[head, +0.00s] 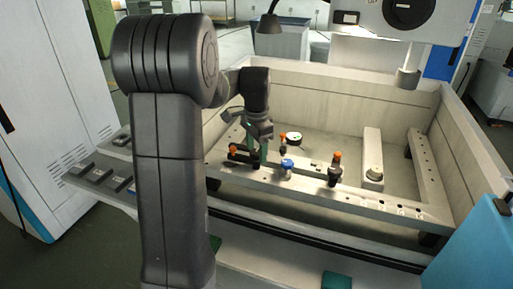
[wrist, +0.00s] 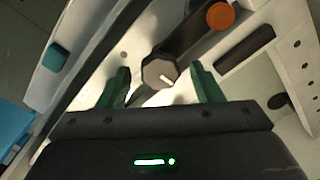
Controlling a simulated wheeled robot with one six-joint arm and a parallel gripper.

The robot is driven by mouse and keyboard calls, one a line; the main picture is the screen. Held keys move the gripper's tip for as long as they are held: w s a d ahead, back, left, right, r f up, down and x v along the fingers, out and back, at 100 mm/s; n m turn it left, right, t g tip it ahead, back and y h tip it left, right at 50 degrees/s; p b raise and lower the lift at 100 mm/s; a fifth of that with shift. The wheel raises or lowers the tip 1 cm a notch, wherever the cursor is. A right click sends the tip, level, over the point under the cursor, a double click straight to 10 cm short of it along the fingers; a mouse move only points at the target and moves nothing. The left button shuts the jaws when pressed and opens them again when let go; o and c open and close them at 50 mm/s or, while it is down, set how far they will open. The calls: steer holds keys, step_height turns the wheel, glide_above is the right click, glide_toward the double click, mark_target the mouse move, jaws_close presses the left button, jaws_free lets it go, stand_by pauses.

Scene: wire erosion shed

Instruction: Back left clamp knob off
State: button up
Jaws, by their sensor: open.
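An orange round cap (wrist: 220,16) is at the bar's far end. My gripper (wrist: 158,82) is open, its green fingers on either side of the knob, with visible gaps; I cannot tell its height above it. In the head view my gripper (head: 257,155) is low at the left of the basin, beside an orange-capped clamp (head: 233,152); the knob there is hidden by my gripper. Another orange-topped clamp (head: 283,139) stands behind it.
A front clamp with an orange top and dark knob (head: 334,174) and a blue-capped part (head: 287,165) stand to the right on the rail. Basin walls (head: 340,93) enclose the area; a nozzle (head: 408,78) hangs at right.

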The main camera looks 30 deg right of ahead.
steer(key=shift+c, duration=0.2)
steer(key=c, duration=0.9)
steer(key=shift+c, duration=0.2)
steer(key=shift+n, duration=0.3)
steer(key=n+p, duration=0.1)
steer(key=n, duration=0.1)
steer(key=shift+n, duration=0.4)
steer(key=n+p, duration=0.1)
steer(key=n, duration=0.2)
steer(key=shift+n, duration=0.3)
steer(key=n, duration=0.3)
steer(key=shift+p, duration=0.35)
steer(key=shift+n, duration=1.9)
